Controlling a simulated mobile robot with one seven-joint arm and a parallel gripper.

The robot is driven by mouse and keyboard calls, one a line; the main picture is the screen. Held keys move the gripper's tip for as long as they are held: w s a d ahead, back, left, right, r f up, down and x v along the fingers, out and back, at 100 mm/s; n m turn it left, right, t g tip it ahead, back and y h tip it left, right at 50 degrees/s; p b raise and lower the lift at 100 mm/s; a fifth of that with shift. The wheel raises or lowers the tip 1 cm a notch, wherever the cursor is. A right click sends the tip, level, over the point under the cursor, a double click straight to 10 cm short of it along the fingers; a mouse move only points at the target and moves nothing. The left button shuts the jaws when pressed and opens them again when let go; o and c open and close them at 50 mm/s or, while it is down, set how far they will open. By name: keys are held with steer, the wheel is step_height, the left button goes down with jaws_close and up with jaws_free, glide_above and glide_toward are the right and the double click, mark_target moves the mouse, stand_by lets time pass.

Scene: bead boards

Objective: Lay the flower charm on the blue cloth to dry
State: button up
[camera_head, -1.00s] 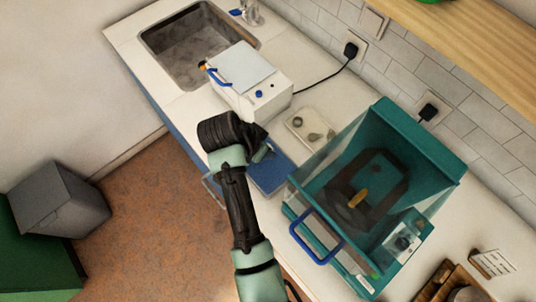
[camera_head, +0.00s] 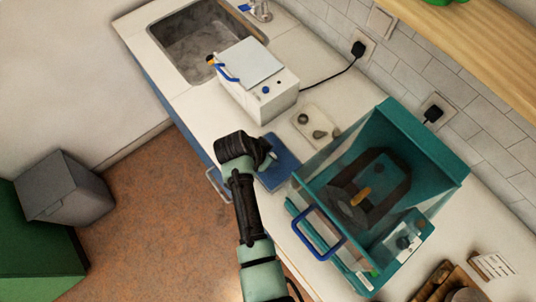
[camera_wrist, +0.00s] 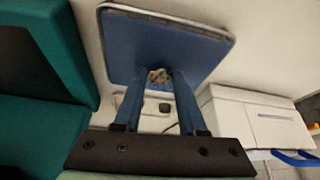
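The blue cloth (camera_head: 281,172) lies on the counter between the white box and the teal machine. In the wrist view it is a blue rectangle with a pale edge (camera_wrist: 112,60). My gripper (camera_head: 270,158) is over the cloth's upper left part in the head view. In the wrist view my gripper (camera_wrist: 161,75) has its two blue fingers around a small brownish, patterned piece, seemingly the flower charm (camera_wrist: 160,76), with the cloth behind it. The charm's full shape is hidden, and I cannot tell how far it is above the cloth. The head view does not show the charm.
A white tray (camera_head: 305,137) with small pieces is just behind the cloth. The teal machine (camera_head: 420,150) with a clear front and blue handle stands close on the right. The white box (camera_head: 272,98) and sink (camera_head: 205,45) are up left. The counter's front edge is near.

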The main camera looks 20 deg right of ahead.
steer(key=o, duration=0.4)
steer(key=shift+r, duration=0.2)
steer(key=v, duration=1.2)
steer(key=w+a+r+n+t+y, duration=0.1)
steer(key=w+r+n+t, duration=0.4)
steer(key=r, duration=1)
steer(key=w+a+r+n+t+y, duration=0.1)
steer(key=w+a+r+t, duration=0.1)
steer(key=w+r+t, duration=0.95)
steer(key=s+a+r+n+t, duration=0.1)
steer(key=s+r, duration=0.3)
steer(key=r, duration=0.8)
steer(key=s+r+n+t, duration=0.2)
steer(key=s+r, duration=0.2)
steer(key=r, duration=0.7)
steer(key=s+r+n+t, duration=0.1)
steer(key=s+r, duration=0.2)
steer(key=r, duration=0.1)
steer(key=s+r+n+t+y, duration=0.1)
steer(key=s+r+t, duration=0.1)
steer(key=s+r, duration=0.2)
steer(key=s+r+n+t+y, duration=0.1)
steer(key=s+r+t, duration=0.1)
steer(key=r, duration=0.3)
steer(key=shift+s+a+r+t+b, duration=0.15)
steer(key=shift+s+a+t+b, duration=0.2)
steer(key=shift+s, duration=0.4)
